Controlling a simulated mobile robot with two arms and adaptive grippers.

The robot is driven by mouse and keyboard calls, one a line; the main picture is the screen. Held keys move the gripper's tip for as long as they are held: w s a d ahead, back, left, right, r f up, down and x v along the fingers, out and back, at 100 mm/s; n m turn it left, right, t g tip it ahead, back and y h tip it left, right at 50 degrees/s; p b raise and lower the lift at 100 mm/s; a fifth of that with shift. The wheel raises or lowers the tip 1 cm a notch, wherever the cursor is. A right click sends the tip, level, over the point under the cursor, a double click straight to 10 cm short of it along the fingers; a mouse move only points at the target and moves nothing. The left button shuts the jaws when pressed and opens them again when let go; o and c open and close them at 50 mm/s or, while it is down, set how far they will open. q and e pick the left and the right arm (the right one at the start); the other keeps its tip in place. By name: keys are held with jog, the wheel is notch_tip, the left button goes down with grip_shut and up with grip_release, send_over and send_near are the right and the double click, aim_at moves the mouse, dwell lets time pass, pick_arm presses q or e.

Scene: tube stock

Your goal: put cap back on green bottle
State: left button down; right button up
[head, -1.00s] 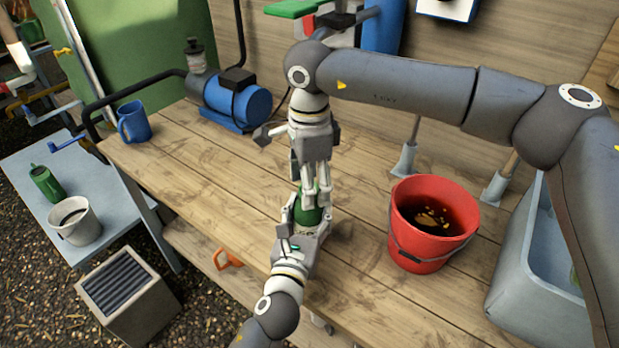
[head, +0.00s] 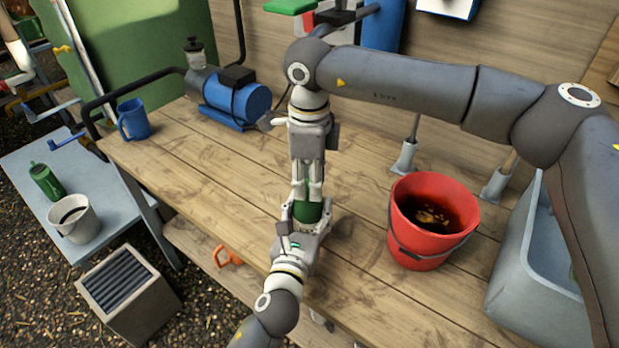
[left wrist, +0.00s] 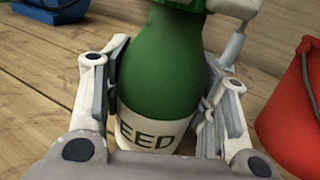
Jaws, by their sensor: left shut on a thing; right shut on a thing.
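The green bottle (head: 307,213) stands upright on the wooden bench, near its front edge. My left gripper (head: 305,222) is shut around its lower body. In the left wrist view the bottle (left wrist: 168,75) shows a white label reading "EED" between the left fingers (left wrist: 160,105). My right gripper (head: 308,190) comes down from above with its fingers close together at the bottle's top.
A red bucket (head: 432,250) of dark liquid stands to the right, beside a grey-blue basin (head: 515,290). A blue pump (head: 232,98) and a blue mug (head: 133,120) are at the back left. Bare bench lies left of the bottle.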

jog(key=o, duration=1.2)
notch_tip(320, 180, up, 12)
pick_arm(q)
jog(key=c, duration=0.5)
grip_release()
jog(key=shift+s, duration=0.1)
